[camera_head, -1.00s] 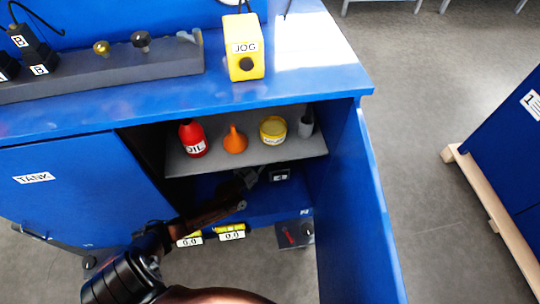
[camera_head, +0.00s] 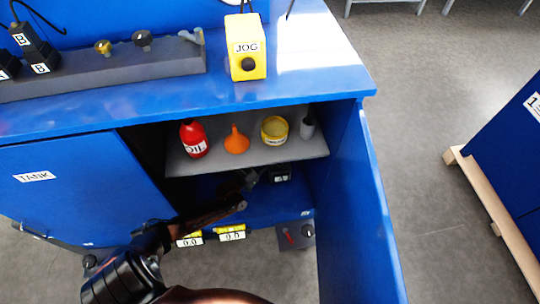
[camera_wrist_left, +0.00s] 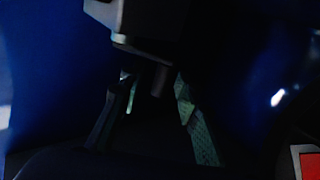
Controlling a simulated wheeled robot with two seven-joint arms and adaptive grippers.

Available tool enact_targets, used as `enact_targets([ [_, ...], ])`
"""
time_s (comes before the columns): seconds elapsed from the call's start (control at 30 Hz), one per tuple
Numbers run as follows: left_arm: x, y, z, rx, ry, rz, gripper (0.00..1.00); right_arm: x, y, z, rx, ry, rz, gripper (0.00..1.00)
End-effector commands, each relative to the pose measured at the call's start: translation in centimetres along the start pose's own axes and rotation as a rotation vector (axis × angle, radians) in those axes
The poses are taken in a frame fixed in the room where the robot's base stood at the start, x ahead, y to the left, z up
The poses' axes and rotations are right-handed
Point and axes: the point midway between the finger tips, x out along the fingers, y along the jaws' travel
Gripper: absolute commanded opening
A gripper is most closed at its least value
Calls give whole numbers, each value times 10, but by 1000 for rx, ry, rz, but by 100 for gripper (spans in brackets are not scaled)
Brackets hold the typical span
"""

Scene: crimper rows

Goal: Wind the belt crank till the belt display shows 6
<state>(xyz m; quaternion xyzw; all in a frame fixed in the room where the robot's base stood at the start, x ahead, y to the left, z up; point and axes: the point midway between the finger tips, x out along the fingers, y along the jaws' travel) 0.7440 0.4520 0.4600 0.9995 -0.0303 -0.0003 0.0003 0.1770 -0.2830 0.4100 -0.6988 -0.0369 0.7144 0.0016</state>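My left gripper (camera_head: 250,178) reaches into the open cabinet, below its shelf. It is beside a small dark box (camera_head: 281,173) with a pale face, whose reading I cannot make out and which I cannot surely name as the belt display. In the dark left wrist view, the two fingers of the left gripper (camera_wrist_left: 156,82) stand apart. A dark knob-like stub (camera_wrist_left: 159,80), perhaps the crank handle, hangs between the fingertips from a grey-edged block (camera_wrist_left: 145,20). I cannot tell whether the fingers touch it. My right gripper is not in view.
The shelf (camera_head: 240,160) above my gripper holds a red oil bottle (camera_head: 193,139), an orange funnel (camera_head: 236,141), a yellow tin (camera_head: 274,130) and a grey cylinder (camera_head: 308,127). The open door (camera_head: 365,210) bounds the right side. Two yellow-topped counters (camera_head: 231,233) reading 0.0 sit low in front.

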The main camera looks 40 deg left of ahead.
Motion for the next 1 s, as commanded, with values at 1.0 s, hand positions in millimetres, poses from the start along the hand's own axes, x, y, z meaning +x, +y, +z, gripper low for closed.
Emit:
enact_targets([
  [1.0, -120, 0, 0, 0, 1, 0, 30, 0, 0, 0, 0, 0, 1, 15],
])
